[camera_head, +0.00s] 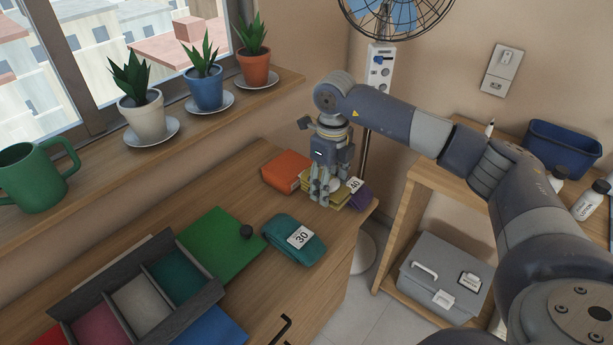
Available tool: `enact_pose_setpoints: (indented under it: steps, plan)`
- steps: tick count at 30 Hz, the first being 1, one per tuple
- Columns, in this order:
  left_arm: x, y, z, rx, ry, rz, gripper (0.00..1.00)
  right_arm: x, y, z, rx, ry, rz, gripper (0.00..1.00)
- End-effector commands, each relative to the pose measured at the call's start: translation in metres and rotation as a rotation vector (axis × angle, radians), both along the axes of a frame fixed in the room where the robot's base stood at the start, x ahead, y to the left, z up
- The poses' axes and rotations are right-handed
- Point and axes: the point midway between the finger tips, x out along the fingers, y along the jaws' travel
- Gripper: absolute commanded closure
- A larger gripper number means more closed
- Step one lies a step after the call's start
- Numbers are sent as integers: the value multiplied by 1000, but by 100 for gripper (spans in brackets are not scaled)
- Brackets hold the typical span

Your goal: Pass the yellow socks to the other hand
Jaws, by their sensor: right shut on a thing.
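The yellow socks (341,197) are a small folded bundle near the far right end of the wooden top, partly hidden by the fingers of my right gripper (323,194). The gripper points down from above and is shut on the yellow socks, which are at about the height of the wooden top; I cannot tell whether they touch it. A white tag marked 40 (355,185) shows at their right side. My left gripper is not in view.
A teal bundle (292,243) tagged 30 lies nearer. A divided tray (203,290) stands front left. Potted plants line the sill. Bare wood shows between.

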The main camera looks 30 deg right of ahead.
Motion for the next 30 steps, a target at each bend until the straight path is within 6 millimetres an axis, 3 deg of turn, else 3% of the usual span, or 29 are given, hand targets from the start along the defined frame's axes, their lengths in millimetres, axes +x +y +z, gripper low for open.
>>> enact_pose_setpoints:
  steps: [7,11,20,30]
  plan:
    - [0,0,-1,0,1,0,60,-1,2,11,0,0,23,76]
    - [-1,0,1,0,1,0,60,-6,10,13,0,-3,147,76]
    - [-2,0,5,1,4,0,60,-34,49,23,-6,-14,796,76]
    - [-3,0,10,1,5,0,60,-80,90,33,-12,-14,1599,76]
